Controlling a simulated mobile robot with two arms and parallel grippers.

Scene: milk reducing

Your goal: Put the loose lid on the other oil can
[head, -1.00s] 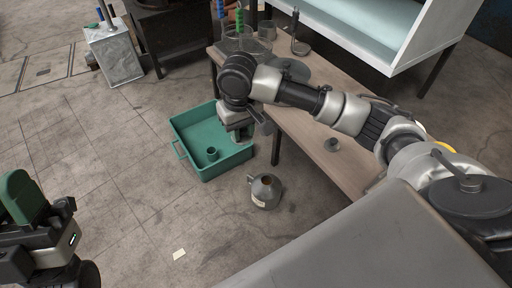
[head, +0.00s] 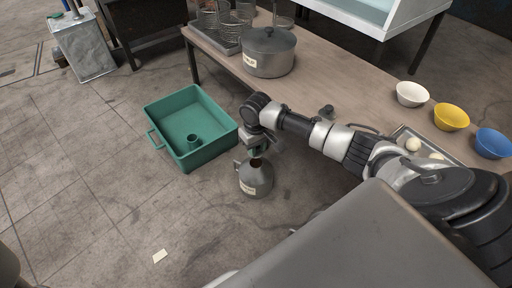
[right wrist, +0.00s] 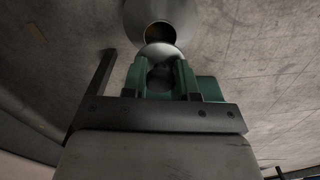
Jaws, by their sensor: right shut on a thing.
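A grey metal oil can (head: 256,181) with a pale label and a side handle stands upright on the floor, right of the green crate. Its dark round opening also shows in the right wrist view (right wrist: 160,34). My right gripper (head: 256,151) is just above the can's top. In the right wrist view its green fingers (right wrist: 161,76) are shut on a small rounded grey piece, which looks like the loose lid (right wrist: 158,53). The lid is close to the opening, which is still partly uncovered; whether they touch I cannot tell. My left gripper is out of view.
A wooden table (head: 335,72) behind carries a lidded pot (head: 269,52), a wire rack and several bowls. Open floor lies to the left and in front of the can.

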